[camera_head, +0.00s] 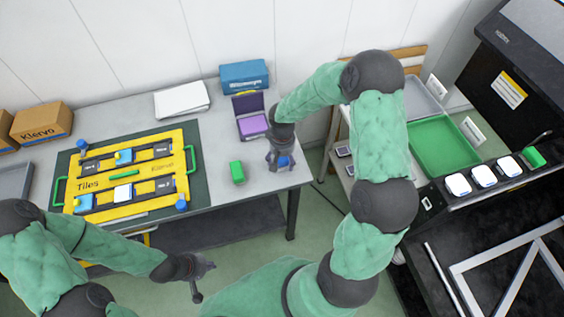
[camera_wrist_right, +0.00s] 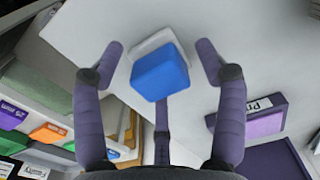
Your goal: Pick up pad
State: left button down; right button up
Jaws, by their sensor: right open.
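A blue block-like piece on a white base (camera_wrist_right: 160,72) sits on the table under my right gripper. I take it for the pad, though its exact type is unclear. My right gripper (camera_wrist_right: 158,58) is open, its fingers spread around the piece without visibly touching it. In the head view my right gripper (camera_head: 280,162) points down near the table's right end, with the blue top (camera_head: 286,161) partly hidden between its fingers. My left gripper (camera_head: 204,280) is open and empty in front of the table's front edge.
An open purple case (camera_head: 252,125) and a blue box (camera_head: 244,75) stand behind the right gripper. A yellow tile board (camera_head: 128,174) covers the table's left half. A green tray (camera_head: 440,145) and white-topped pieces (camera_head: 484,176) are at right.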

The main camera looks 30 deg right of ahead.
jog(key=c, duration=1.3)
jog(key=shift+r, duration=0.45)
notch_tip(320, 180, up, 2)
jog(key=shift+r+p, duration=0.1)
jog(key=shift+p, duration=0.3)
jog(key=s+a+r+p, duration=0.1)
jog(key=s+r+p, duration=0.1)
jog(key=s+r, duration=0.8)
jog(key=s, duration=0.4)
jog(key=shift+a, duration=0.25)
